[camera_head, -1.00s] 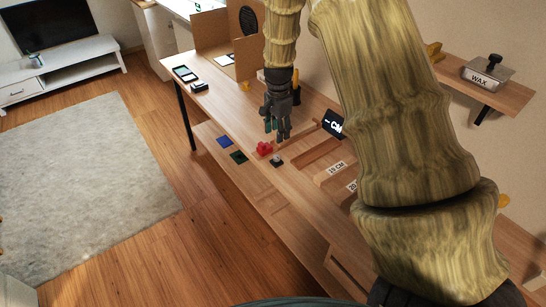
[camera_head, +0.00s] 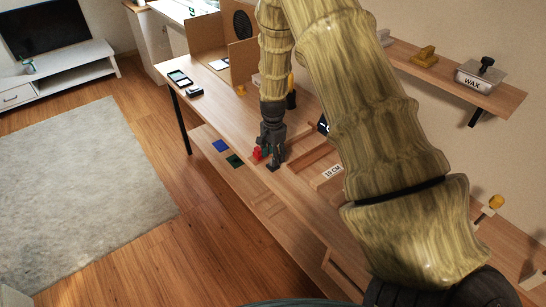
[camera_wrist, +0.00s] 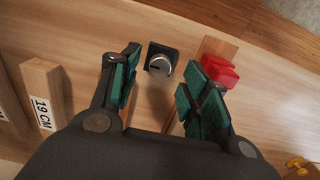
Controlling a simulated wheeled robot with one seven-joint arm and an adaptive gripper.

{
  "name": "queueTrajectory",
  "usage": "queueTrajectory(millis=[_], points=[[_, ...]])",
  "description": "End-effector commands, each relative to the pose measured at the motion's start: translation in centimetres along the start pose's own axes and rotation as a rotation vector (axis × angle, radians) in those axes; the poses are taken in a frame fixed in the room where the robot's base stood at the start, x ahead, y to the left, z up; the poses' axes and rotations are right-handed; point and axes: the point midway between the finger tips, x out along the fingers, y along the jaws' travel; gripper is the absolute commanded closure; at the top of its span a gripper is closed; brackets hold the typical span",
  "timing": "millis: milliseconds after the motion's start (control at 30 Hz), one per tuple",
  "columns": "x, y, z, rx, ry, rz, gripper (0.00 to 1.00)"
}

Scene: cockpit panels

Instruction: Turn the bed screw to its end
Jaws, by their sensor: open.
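A round silver knob (camera_wrist: 158,65) on a small black square plate (camera_wrist: 170,50) sits on the wooden desk. I cannot tell for sure that this knob is the bed screw; no label shows. My gripper (camera_wrist: 162,88) is open and empty, with its green-padded fingers to either side of the knob's line and the knob seen between and just beyond the tips. In the head view my gripper (camera_head: 268,154) is low over the desk and largely hides the knob. A red lobed piece (camera_wrist: 220,70) on a wooden block is close beside the right finger; whether they touch is unclear.
A wooden block labelled 19 CM (camera_wrist: 42,92) lies left of my gripper. A yellow knob (camera_wrist: 297,163) is at lower right. The desk's front edge (camera_wrist: 230,22) is just beyond the knob. A shelf (camera_head: 440,80) with a WAX box (camera_head: 484,78) is on the wall.

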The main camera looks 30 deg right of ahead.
Motion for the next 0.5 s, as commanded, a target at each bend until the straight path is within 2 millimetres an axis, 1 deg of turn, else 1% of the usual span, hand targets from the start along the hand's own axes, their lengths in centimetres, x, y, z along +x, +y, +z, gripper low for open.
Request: queueTrajectory(millis=[200, 500], points=[[1.6, 0.0, 0.0, 0.001, -0.001, 0.0, 0.54], [2.3, 0.0, 0.0, 0.001, 0.0, -0.001, 0.54]])
